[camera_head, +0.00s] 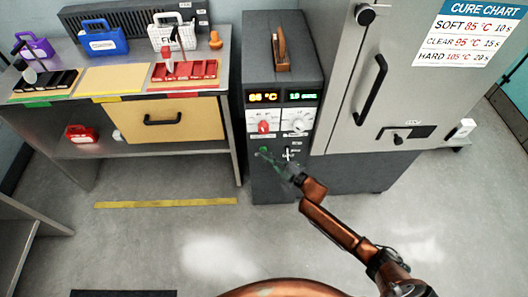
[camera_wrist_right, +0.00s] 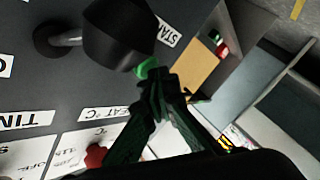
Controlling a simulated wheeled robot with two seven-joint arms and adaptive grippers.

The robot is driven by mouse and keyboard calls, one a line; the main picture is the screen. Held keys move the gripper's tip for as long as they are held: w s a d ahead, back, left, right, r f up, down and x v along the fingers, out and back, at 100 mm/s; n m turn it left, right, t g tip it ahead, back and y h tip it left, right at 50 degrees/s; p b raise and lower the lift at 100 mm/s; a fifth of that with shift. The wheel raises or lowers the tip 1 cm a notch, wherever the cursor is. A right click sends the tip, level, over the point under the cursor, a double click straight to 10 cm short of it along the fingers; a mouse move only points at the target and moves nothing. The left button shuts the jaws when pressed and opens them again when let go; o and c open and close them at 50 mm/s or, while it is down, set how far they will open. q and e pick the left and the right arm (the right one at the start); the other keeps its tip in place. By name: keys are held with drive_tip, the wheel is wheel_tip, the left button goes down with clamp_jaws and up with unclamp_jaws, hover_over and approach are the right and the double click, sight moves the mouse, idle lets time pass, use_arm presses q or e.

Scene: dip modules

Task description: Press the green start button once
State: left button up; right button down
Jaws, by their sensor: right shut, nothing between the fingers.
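The green start button (camera_head: 264,150) is on the lower front of the dark grey control cabinet (camera_head: 275,183), at its left. In the right wrist view the green button (camera_wrist_right: 146,68) shows just beyond my fingertips, partly covered by them. My right gripper (camera_head: 270,159) is at the panel, close to the button. In the right wrist view its dark fingers (camera_wrist_right: 163,86) meet at the tips and hold nothing. I cannot tell whether the tips touch the button. My left gripper is not in view.
A black knob or lever (camera_wrist_right: 118,35) sticks out close to the button. A red knob (camera_head: 263,126) and a white dial (camera_head: 298,125) sit above, under two lit displays. A grey oven (camera_head: 340,75) stands right, a workbench (camera_head: 225,75) with bins left. The floor in front is clear.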

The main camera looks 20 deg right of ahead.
drive_tip(key=shift+w, duration=0.15)
idle(0.5)
drive_tip(key=shift+s+a+p, duration=0.2)
drive_tip(key=shift+s+p, duration=0.35)
drive_tip(key=shift+s, duration=0.45)
